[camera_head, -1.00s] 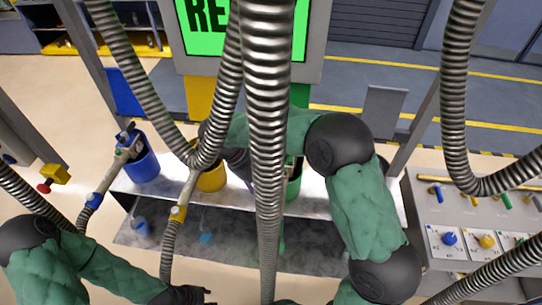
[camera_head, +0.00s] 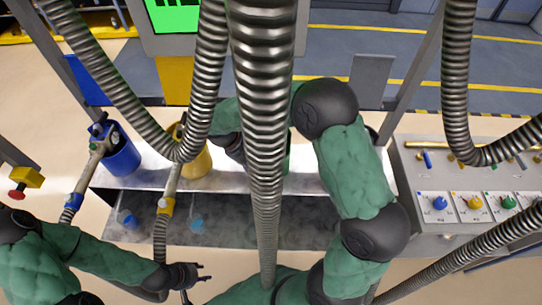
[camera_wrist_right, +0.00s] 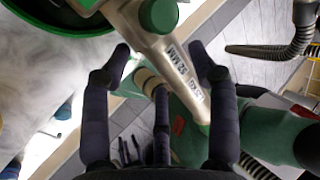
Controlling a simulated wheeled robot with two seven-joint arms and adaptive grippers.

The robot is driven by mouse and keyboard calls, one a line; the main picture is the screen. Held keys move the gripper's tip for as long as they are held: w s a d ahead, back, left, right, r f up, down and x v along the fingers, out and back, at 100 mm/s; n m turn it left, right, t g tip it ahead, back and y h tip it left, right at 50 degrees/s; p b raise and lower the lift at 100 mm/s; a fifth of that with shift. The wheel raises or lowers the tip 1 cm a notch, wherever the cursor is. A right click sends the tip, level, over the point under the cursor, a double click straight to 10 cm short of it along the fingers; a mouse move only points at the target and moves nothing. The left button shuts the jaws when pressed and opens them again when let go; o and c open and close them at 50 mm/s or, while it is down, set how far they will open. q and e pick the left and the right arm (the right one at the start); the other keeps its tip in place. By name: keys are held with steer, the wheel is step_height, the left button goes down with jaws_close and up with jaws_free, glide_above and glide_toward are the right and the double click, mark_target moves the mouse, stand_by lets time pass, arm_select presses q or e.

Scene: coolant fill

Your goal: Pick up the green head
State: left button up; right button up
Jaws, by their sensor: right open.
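The green head, a silver nozzle (camera_wrist_right: 168,65) with green caps, shows large in the right wrist view. It crosses the space between the fingers of my right gripper (camera_wrist_right: 160,50), which are spread apart on either side of it. Whether they touch it cannot be told. In the head view the green head and right gripper are hidden behind hoses and my right arm. My left gripper (camera_head: 198,275) is empty at the lower left, with its fingers apart.
A blue bucket (camera_head: 122,162) and a yellow bucket (camera_head: 197,164) stand on the metal bench, each with a nozzle. A green bucket (camera_wrist_right: 45,22) is beside the green head. Ribbed hoses hang across the front. A knob panel (camera_head: 435,170) stands at the right.

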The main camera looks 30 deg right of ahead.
steer(key=x, duration=0.3)
steer(key=shift+s+d+f, duration=0.1)
steer(key=shift+f, duration=0.05)
steer(key=c, duration=1.1)
jaws_close()
steer(key=shift+r, duration=0.25)
